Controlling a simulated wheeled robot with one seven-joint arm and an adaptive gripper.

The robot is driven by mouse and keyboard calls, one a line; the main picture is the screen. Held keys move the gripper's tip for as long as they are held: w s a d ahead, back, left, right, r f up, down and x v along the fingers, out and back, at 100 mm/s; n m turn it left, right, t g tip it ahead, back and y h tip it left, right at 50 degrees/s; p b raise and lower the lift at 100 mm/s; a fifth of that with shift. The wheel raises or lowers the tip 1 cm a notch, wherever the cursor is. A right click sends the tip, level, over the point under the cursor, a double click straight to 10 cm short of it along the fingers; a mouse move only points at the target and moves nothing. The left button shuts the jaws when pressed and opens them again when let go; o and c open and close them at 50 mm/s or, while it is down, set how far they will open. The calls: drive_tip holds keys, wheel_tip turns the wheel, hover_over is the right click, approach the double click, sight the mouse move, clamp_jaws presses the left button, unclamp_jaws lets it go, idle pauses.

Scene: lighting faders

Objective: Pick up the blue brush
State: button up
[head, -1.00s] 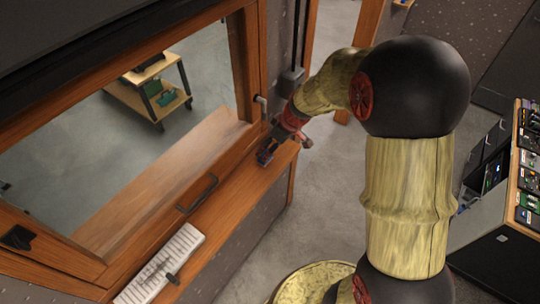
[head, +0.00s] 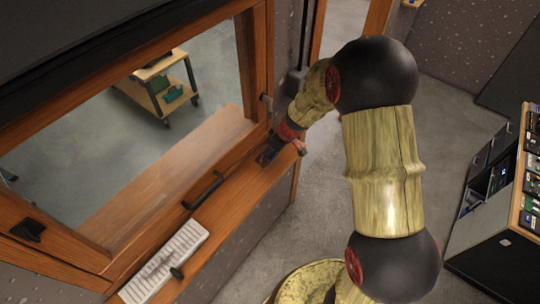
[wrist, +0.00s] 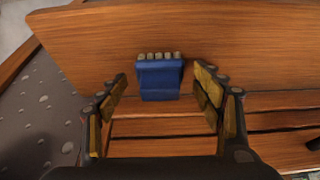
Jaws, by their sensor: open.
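The blue brush (wrist: 159,80) lies on the brown wooden ledge in the wrist view, with a row of pale bristle tufts along its upper edge. My gripper (wrist: 161,90) is open, with one yellow-padded finger on each side of the brush in the picture. Gaps show between the brush and both fingers, and nothing is held. In the head view my gripper (head: 268,156) is small and dark at the far end of the window ledge. There the brush cannot be told apart from the gripper.
The wooden ledge (head: 228,188) runs below a framed window with a dark handle (head: 203,190). A white slotted panel (head: 163,262) lies at its near end. A wheeled cart (head: 160,88) shows through the glass. An equipment rack (head: 490,205) stands at right. Grey floor is clear between.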

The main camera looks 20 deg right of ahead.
drive_tip(key=shift+c, duration=0.9)
drive_tip(key=c, duration=1.1)
drive_tip(key=shift+r, duration=0.1)
drive_tip(key=shift+r, duration=0.5)
drive_tip(key=s+d+r+b, duration=0.1)
drive_tip(key=s+r+b, duration=0.1)
drive_tip(key=s+r, duration=1)
drive_tip(key=shift+s, duration=1)
drive_tip(key=shift+d, duration=0.15)
